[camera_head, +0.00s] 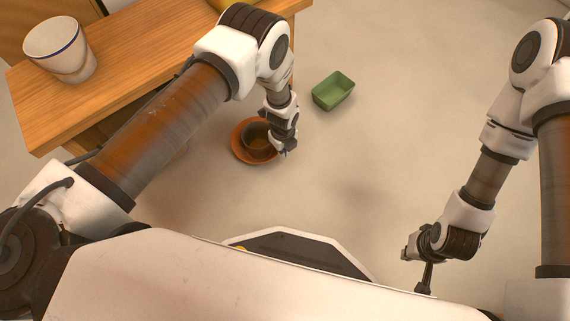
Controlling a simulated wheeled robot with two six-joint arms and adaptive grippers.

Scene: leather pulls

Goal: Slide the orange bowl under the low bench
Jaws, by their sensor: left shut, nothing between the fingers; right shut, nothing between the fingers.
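The orange bowl (240,150) is on the floor beside the bench. It looks like a wide orange rim with a darker brown round form (257,138) in its middle; whether that is a separate vessel I cannot tell. My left gripper (285,150) is shut and empty, pointing down at the bowl's right side. It overlaps the rim in the view, and whether it touches is unclear. The low wooden bench (150,55) is at upper left, with my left arm crossing in front of it and hiding part of its near side. My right gripper (424,284) is shut and empty, low on the right.
A white cup with a blue line near its rim (62,52) stands on the bench top. A green rectangular tray (333,92) is on the floor right of the bowl. A yellow thing (222,4) shows at the top edge.

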